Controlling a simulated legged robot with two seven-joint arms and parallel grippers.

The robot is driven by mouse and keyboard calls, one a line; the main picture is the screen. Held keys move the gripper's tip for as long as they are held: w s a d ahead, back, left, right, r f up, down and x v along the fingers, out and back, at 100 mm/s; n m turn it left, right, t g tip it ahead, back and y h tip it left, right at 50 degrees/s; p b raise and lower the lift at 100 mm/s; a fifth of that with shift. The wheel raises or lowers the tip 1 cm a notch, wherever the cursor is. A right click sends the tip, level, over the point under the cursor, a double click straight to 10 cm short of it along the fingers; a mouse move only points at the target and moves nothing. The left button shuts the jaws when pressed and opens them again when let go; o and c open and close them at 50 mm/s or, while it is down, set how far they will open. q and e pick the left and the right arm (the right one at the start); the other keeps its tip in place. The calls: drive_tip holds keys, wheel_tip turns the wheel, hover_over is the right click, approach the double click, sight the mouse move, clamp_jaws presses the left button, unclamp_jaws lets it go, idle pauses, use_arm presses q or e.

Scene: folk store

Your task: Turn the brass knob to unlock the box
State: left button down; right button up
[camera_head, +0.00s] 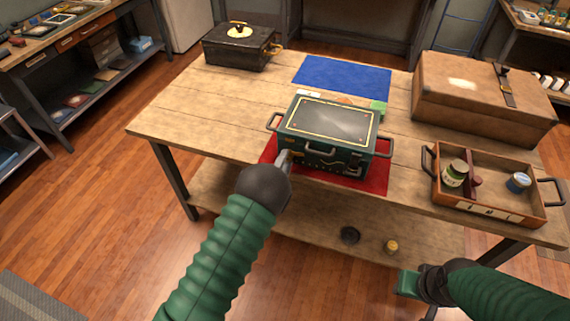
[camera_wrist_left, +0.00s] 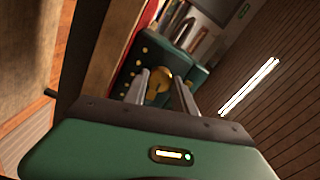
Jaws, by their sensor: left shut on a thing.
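A dark green box (camera_head: 327,128) with a gold-lined grey lid and side handles stands on a red mat (camera_head: 375,178) at the table's front edge. Its lid is down. My left gripper (camera_head: 286,160) reaches the lower left of the box's front. In the left wrist view its two fingers (camera_wrist_left: 162,92) are closed around the round brass knob (camera_wrist_left: 158,88) on the studded green front (camera_wrist_left: 135,65). The knob is hidden in the head view. My right gripper (camera_head: 408,284) hangs low at the bottom right, away from the table; its fingers cannot be made out.
A wooden tray (camera_head: 490,212) with jars stands right of the box, with a large brown case (camera_head: 480,105) behind it. A black box (camera_head: 238,50) stands at the back left beside a blue mat (camera_head: 342,76). The table's left part is bare.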

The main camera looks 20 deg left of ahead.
use_arm(q)
drive_tip(key=shift+d+f+m, duration=0.15)
drive_tip(key=shift+f+m, duration=0.05)
drive_tip(key=shift+m, duration=0.7)
drive_tip(key=c, duration=1.1)
unclamp_jaws()
drive_tip(key=shift+c, duration=0.2)
drive_tip(key=shift+o, duration=0.6)
drive_tip(key=shift+r, duration=0.1)
drive_tip(key=s+b, duration=0.2)
drive_tip(key=s, duration=1.4)
drive_tip(key=shift+s+a+f+b, duration=0.3)
drive_tip(key=shift+s+f, duration=0.05)
drive_tip(key=shift+s, duration=0.05)
